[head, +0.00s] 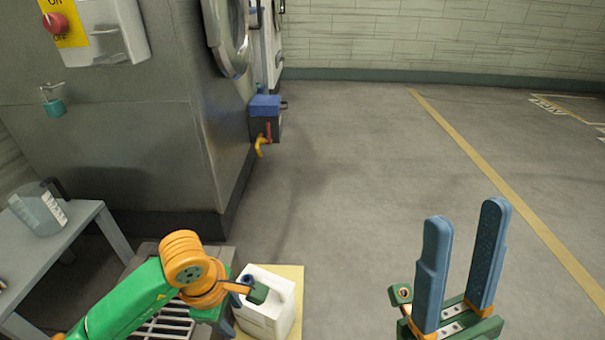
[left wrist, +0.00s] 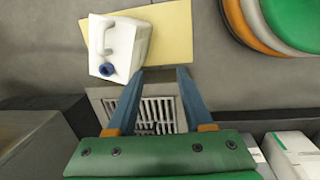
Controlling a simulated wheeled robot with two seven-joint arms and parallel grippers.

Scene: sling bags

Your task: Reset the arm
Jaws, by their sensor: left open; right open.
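My left arm reaches in from the lower left of the head view, with a green link and an orange joint. My left gripper (head: 222,322) is at its end, mostly hidden there by the arm. In the left wrist view my left gripper (left wrist: 160,76) has two blue fingers spread apart with nothing between them. My right gripper (head: 460,262) is open and empty at the lower right of the head view, fingers pointing up, over bare floor.
The white jug (head: 265,318) stands on a yellow mat (head: 293,275). A metal grate (head: 165,325) is beside it. A grey table (head: 80,222) holds a clear pitcher (head: 40,212). A large grey machine (head: 130,150) fills the back left. The floor at centre and right is clear.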

